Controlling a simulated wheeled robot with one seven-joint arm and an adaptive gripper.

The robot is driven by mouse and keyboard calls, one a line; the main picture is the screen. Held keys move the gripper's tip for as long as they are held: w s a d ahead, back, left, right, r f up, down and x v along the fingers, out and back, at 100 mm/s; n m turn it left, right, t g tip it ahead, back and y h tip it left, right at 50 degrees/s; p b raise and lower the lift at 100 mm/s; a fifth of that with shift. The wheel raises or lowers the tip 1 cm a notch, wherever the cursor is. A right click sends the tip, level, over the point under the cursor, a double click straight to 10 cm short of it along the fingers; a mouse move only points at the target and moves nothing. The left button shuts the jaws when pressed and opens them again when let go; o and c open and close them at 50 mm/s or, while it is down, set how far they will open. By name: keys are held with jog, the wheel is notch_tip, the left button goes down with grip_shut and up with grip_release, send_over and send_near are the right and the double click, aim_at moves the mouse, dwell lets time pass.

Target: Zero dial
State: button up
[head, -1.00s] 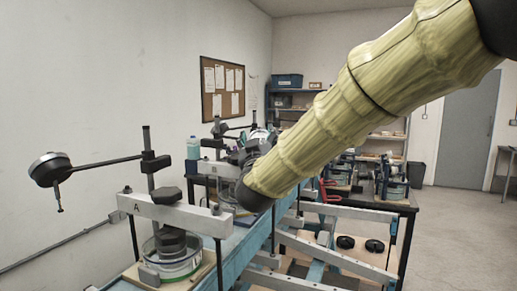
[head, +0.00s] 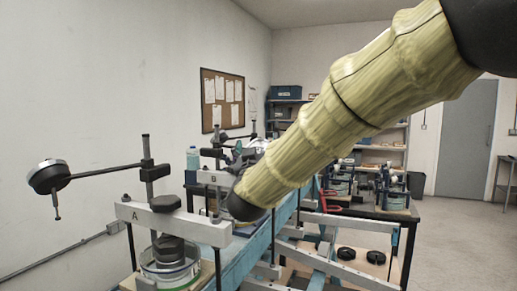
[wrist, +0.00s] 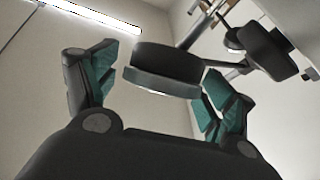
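Two lever frames stand on the blue bench. The nearer, marked A (head: 175,220), carries a round dark dial gauge (head: 48,176) on a side rod at the left. Behind it is the frame marked B (head: 213,178), partly covered by my arm. In the wrist view a round dark dial gauge (wrist: 165,68), seen from below with its rim edge-on, sits between and beyond my gripper's spread fingers (wrist: 161,63). The fingers are open, with green pads, one at each side of it; I cannot tell whether they touch it. Its face is hidden. In the head view my gripper is mostly hidden.
A clamp block (wrist: 265,50) and rod stand close to the right finger in the wrist view. A can (head: 170,262) sits under frame A. More apparatus stands on a dark table at the right. Open floor (head: 450,230) lies at the far right.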

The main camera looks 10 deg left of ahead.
aim_at(259, 146)
notch_tip(259, 146, up, 10)
jog(key=shift+f, duration=0.1)
dwell(0.7)
